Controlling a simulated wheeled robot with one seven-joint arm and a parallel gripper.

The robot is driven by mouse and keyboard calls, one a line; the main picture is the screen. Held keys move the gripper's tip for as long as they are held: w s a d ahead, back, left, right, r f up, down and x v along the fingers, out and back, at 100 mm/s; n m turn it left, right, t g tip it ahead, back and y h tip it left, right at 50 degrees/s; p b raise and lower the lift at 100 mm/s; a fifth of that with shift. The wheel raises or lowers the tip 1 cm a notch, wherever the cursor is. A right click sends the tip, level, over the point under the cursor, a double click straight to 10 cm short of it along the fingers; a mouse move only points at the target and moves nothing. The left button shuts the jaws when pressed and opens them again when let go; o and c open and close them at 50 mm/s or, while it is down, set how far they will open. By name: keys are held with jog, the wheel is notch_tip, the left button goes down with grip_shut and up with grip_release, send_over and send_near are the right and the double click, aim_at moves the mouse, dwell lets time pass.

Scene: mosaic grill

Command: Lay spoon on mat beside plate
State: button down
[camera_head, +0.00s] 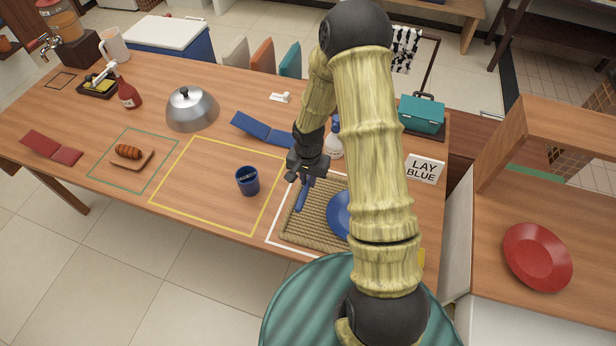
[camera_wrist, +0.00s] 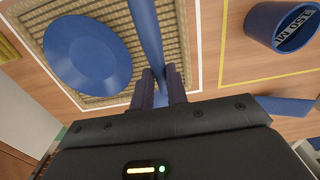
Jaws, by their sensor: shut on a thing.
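My gripper (camera_head: 306,174) is shut on a blue spoon (camera_head: 302,196). In the wrist view the fingers (camera_wrist: 160,88) pinch the spoon's long blue shaft (camera_wrist: 148,35), which runs up out of the frame. The spoon is over the left part of the woven tan mat (camera_head: 302,231); I cannot tell whether it touches the mat. A blue plate (camera_head: 338,214) lies on the mat to the right of the spoon, partly hidden by my arm. In the wrist view the plate (camera_wrist: 87,55) is left of the spoon, with bare mat (camera_wrist: 178,35) on the other side.
A blue cup (camera_head: 247,181) stands left of the mat, by the yellow outline. A folded blue cloth (camera_head: 262,130) and a metal dome (camera_head: 191,109) lie behind. A sign reading "LAY BLUE" (camera_head: 424,169) is at right. A red plate (camera_head: 537,256) is on the side counter.

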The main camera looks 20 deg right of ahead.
aim_at(308, 205)
jog(key=shift+f+b, duration=4.25)
jog(key=shift+f, duration=1.5)
jog(key=c, duration=1.3)
grip_release()
notch_tip(308, 205, up, 18)
jog(key=shift+f, duration=0.25)
